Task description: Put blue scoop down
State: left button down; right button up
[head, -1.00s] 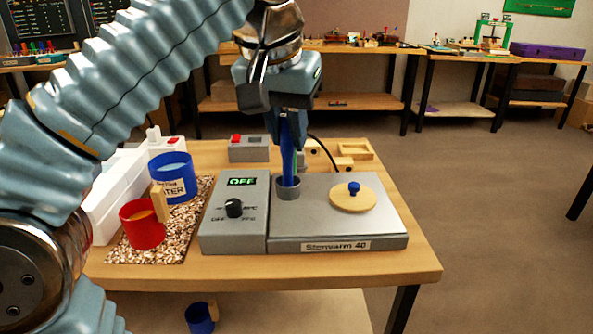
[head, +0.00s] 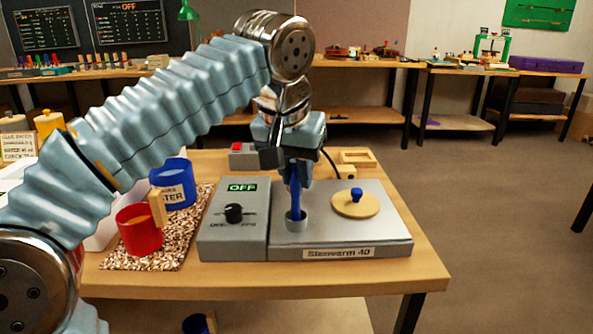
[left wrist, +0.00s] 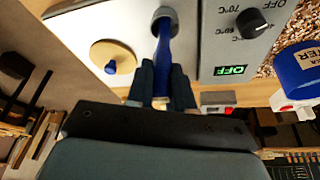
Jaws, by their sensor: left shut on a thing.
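The blue scoop (head: 295,203) has an upright blue handle with a small grey cup (head: 297,223) at its lower end, over the left part of the grey warmer's top plate (head: 330,232). I cannot tell whether the cup touches the plate. My left gripper (head: 293,168) points down and is shut on the upper handle. In the left wrist view, the scoop (left wrist: 164,48) runs out from between the fingers (left wrist: 162,85), with the grey cup at its far end. My right gripper is not in view.
A round wooden lid with a blue knob (head: 355,204) lies on the plate to the right. The control box (head: 233,226) reading OFF is to the left. A red cup (head: 139,232) and blue water pot (head: 176,186) stand on a speckled mat. The bench's right front is clear.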

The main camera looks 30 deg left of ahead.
pick_arm(q)
jog(key=c, duration=1)
grip_release()
jog(key=shift+r+p, duration=0.3)
jog(key=shift+r, duration=0.2)
jog(key=p+v, duration=0.3)
jog(key=v, duration=0.8)
jog(key=shift+p, duration=0.3)
jog(key=shift+s, duration=0.15)
